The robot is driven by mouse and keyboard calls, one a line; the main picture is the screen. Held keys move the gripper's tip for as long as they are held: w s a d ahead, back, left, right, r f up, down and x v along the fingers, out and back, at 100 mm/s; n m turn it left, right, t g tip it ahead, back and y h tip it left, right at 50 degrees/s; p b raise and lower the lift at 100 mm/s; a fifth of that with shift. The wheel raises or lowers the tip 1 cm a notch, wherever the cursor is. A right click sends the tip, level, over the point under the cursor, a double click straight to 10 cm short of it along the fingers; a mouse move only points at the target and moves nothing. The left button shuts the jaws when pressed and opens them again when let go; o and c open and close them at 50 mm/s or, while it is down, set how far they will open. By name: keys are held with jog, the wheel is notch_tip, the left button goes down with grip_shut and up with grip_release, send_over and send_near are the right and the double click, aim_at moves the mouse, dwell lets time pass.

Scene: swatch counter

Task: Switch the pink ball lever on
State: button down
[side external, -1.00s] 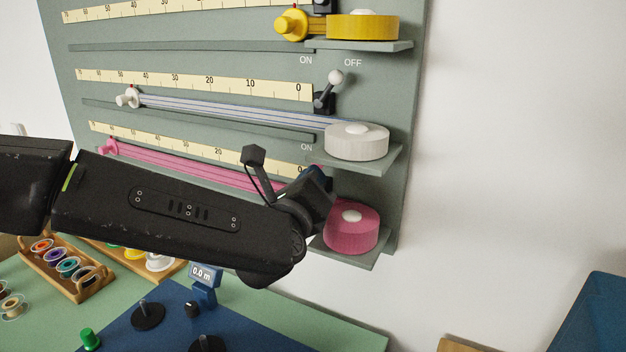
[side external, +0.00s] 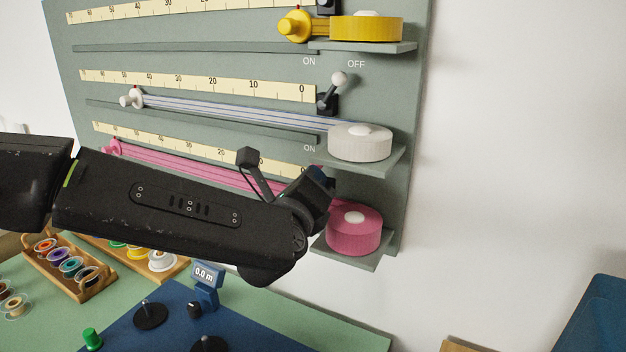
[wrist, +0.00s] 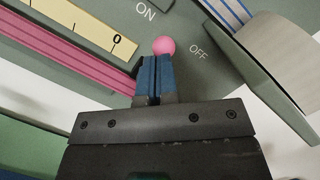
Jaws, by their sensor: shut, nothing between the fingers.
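The pink ball (wrist: 163,46) of the lever shows in the wrist view just beyond my fingertips, between the ON and OFF labels. My gripper (wrist: 155,58) has its two blue fingers together, with nothing between them. The lever's shaft and base are hidden behind the fingers, and I cannot tell whether the fingers touch the ball. In the side external view my arm covers the pink lever. The pink ribbon spool (side external: 354,228) sits on its shelf right beside my wrist, and the pink ribbon (wrist: 68,55) runs along its track below a ruler.
A white ribbon spool (side external: 360,142) sits on the shelf above, with its white ball lever (side external: 339,78) next to the ruler. A yellow spool (side external: 365,28) is higher up. The counter below holds a digital meter (side external: 207,276) and racks of thread spools (side external: 70,268).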

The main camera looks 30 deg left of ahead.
jog(key=shift+a+n, duration=0.25)
jog(key=shift+n, duration=0.45)
jog(key=shift+a+n, duration=0.2)
jog(key=shift+n, duration=0.5)
dwell(2.3)
jog(key=v, duration=1)
jog(key=shift+r, duration=0.2)
jog(key=shift+d, duration=0.15)
